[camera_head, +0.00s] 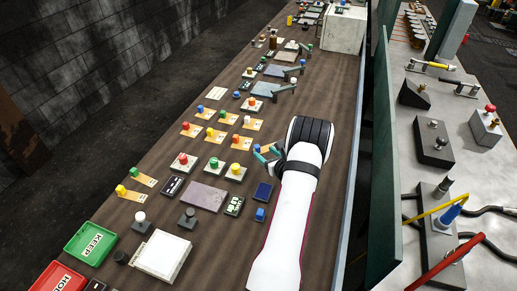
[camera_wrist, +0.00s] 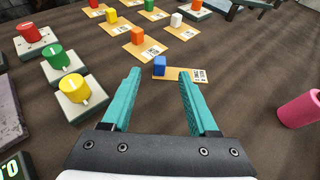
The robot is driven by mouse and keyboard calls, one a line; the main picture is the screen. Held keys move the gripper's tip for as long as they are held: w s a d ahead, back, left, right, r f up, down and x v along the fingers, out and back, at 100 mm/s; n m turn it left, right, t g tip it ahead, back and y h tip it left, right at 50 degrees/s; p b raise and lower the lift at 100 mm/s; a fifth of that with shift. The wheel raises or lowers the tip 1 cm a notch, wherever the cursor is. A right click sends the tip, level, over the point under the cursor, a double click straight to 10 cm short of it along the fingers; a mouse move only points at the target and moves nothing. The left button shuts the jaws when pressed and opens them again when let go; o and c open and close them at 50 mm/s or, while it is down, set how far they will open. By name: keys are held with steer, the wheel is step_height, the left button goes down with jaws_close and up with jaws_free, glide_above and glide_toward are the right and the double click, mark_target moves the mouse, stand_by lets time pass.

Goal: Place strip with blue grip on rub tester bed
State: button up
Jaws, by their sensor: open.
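In the wrist view, a strip (camera_wrist: 185,75) with a small blue block grip (camera_wrist: 160,66) lies flat on the brown bench, with a printed label at its right end. My gripper (camera_wrist: 161,76) is open and empty, its teal fingers pointing toward this strip with the blue grip between the tips in the picture. I cannot tell whether they touch it. In the head view my gripper (camera_head: 265,154) is at mid-bench and partly hides the strip. Farther up the bench are grey flat beds (camera_head: 264,89) with levers; I cannot tell which is the rub tester bed.
Strips with orange, yellow, green and white grips (camera_wrist: 147,50) lie beyond. Round-knobbed blocks (camera_wrist: 78,94) stand at left, and a pink cylinder (camera_wrist: 300,110) at right. Another blue-grip piece (camera_head: 200,109) is at the left. A green panel (camera_head: 380,150) borders the bench's right side.

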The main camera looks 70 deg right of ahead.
mark_target(258, 148)
steer(key=x, duration=0.6)
steer(key=shift+w+d+f, duration=0.15)
steer(key=shift+w+d, duration=0.1)
jaws_close()
